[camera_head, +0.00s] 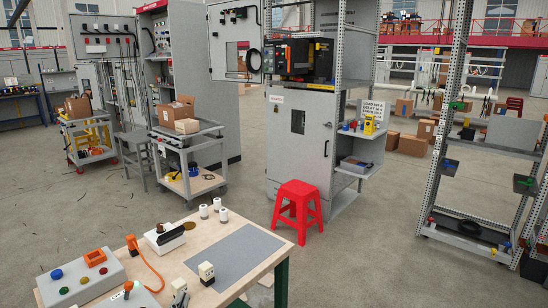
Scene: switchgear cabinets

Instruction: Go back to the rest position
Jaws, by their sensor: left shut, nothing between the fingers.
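A small grey and dark piece at the bottom edge, left of the middle, seems to be the tip of my left gripper (180,293). It is over the near part of the wooden worktable (150,262), and its fingers are shut and empty. Most of it, and its arm, is cut off by the picture's edge. My right gripper is not in view.
On the worktable are a grey button box (80,280), an orange cable (150,265), a grey mat (234,255) and several white cylinders (204,211). Beyond stand a red stool (298,210), a loaded cart (188,160), cabinets (300,140) and a metal rack (445,120). Open floor (370,260) lies right of the table.

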